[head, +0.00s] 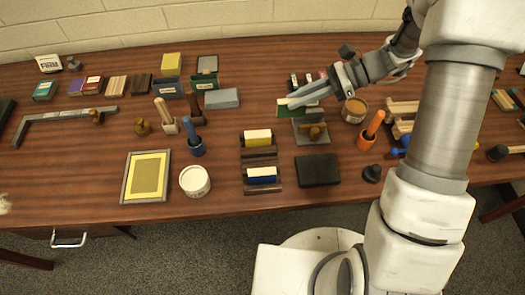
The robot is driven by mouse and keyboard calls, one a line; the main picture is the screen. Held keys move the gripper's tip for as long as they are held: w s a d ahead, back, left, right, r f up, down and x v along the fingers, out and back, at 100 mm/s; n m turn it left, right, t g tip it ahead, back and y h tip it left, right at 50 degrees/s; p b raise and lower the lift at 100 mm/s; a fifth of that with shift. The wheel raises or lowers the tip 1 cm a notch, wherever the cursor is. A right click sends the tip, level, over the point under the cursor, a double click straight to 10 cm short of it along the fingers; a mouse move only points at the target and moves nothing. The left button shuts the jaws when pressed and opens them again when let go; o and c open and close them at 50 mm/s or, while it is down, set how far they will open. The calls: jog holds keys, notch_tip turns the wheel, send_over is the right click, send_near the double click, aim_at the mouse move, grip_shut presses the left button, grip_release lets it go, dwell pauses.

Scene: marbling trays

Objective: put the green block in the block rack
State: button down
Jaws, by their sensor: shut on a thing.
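My gripper (291,103) is at the upper middle of the head view, reaching in from the right. It is shut on the green block (289,112), which is partly hidden by the fingers. Whether the block touches anything beneath it is hard to tell. The block rack (261,188) is dark brown and stands nearer the front edge, below and left of my gripper. It holds a yellow block (258,137) towards the back and a blue block (262,174) towards the front. A bare dark stretch of the rack shows between them.
A grey plate with a brown-knobbed tool (315,132) lies just below my gripper. A black slab (318,170) lies right of the rack, a white tub (195,181) left of it.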

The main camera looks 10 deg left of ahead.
jog(key=shift+s+a+f, duration=1.15)
jog(key=shift+s+f, duration=0.25)
jog(key=shift+f, duration=0.35)
jog(key=shift+s+a+f, duration=1.15)
jog(key=shift+s+f, duration=0.3)
jog(key=shift+f, duration=0.35)
jog(key=shift+s+a+f, duration=1.15)
jog(key=shift+s+f, duration=0.25)
jog(key=shift+f, duration=0.35)
jog(key=shift+b, duration=0.3)
jog(key=shift+f, duration=0.2)
jog(key=c, duration=0.8)
grip_release()
jog(key=shift+c, duration=0.2)
jog(key=shift+r, duration=0.15)
